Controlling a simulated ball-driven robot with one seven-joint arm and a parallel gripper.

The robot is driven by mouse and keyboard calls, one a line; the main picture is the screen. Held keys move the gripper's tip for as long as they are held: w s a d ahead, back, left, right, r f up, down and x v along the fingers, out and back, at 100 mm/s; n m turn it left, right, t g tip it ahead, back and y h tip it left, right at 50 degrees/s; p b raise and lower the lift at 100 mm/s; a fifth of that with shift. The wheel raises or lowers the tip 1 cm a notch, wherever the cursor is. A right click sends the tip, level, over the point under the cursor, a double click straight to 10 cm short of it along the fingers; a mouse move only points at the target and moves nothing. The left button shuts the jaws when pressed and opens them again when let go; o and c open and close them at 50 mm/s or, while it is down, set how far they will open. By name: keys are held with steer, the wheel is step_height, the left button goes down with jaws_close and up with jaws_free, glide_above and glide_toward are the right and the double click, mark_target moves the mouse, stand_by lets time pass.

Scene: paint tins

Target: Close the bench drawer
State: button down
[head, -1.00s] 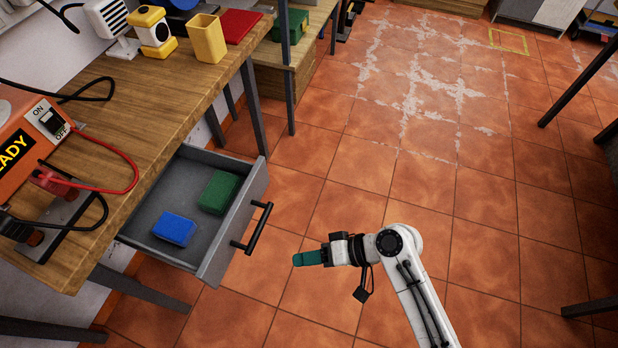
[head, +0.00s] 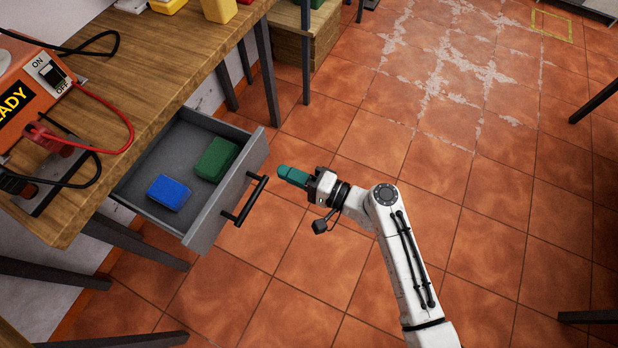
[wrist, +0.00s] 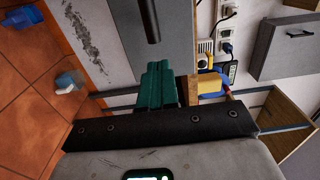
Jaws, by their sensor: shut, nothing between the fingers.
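The grey bench drawer (head: 205,235) is pulled open below the wooden bench top in the head view. A black bar handle (head: 244,200) runs along its front. Inside lie a blue block (head: 169,193) and a green block (head: 216,159). My gripper (head: 281,172), with teal fingers, is shut and empty. It is right of the drawer front, near the handle's upper end, with a gap of floor showing between in the picture. In the wrist view, the teal fingers (wrist: 160,85) point toward a grey panel (wrist: 175,45), with a black bar, likely the handle (wrist: 149,20), above them.
The wooden bench (head: 170,70) bears an orange device (head: 28,85) with red and black cables. Dark bench legs (head: 258,75) stand behind the drawer.

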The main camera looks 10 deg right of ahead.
mark_target(255, 160)
steer(key=x, duration=0.6)
stand_by(0.3)
steer(key=b+x, duration=1.1)
steer(key=x, duration=0.8)
steer(key=shift+w+a, duration=0.2)
steer(key=shift+a, duration=0.1)
steer(key=shift+w, duration=0.1)
